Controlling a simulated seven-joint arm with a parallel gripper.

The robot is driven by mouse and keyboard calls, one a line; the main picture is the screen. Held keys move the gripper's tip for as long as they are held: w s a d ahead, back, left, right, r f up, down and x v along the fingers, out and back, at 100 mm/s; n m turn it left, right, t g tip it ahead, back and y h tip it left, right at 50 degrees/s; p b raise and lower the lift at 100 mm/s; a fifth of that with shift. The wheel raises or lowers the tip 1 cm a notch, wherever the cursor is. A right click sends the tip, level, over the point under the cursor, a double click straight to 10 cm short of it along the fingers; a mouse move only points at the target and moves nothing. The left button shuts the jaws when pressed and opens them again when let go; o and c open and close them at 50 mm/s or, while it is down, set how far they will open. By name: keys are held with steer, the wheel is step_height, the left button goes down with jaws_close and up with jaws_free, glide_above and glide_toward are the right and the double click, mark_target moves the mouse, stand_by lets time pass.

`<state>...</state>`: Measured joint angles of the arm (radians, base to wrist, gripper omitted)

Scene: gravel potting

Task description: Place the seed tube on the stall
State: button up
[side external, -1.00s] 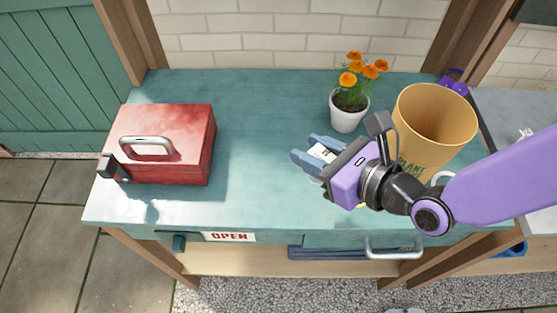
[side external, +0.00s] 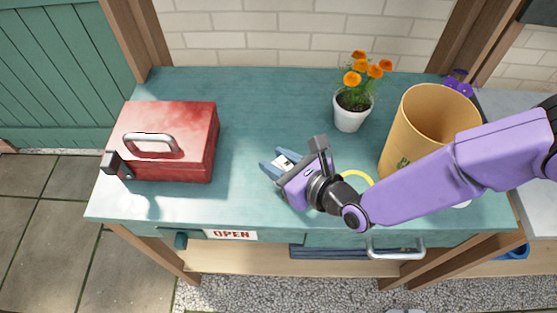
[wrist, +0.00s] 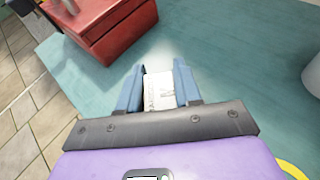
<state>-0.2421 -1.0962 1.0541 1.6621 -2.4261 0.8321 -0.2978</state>
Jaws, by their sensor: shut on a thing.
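My gripper (side external: 276,165) is over the middle of the teal stall top (side external: 250,110). Its blue fingers also show in the wrist view (wrist: 159,90). They are shut on a small white seed tube (wrist: 159,92) with faint markings. In the side view only a sliver of the seed tube (side external: 283,161) shows between the fingers. The tube is low over the stall; I cannot tell whether it touches the surface.
A red metal box (side external: 180,130) with a handle stands on the left of the stall. A white pot with orange flowers (side external: 351,112) stands at the back. A large tan pot (side external: 425,125) is at the right. A yellow ring (side external: 356,175) lies beside my arm. The middle of the stall is clear.

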steer(key=shift+f, duration=0.15)
steer(key=o, duration=1)
steer(key=shift+s+d+r, duration=0.1)
steer(key=shift+s+r, duration=0.05)
steer(key=shift+r, duration=0.05)
steer(key=v, duration=1.1)
steer(key=shift+s+d+r, duration=0.15)
steer(key=shift+s+d, duration=0.05)
steer(key=shift+d, duration=0.05)
steer(key=shift+r, duration=0.1)
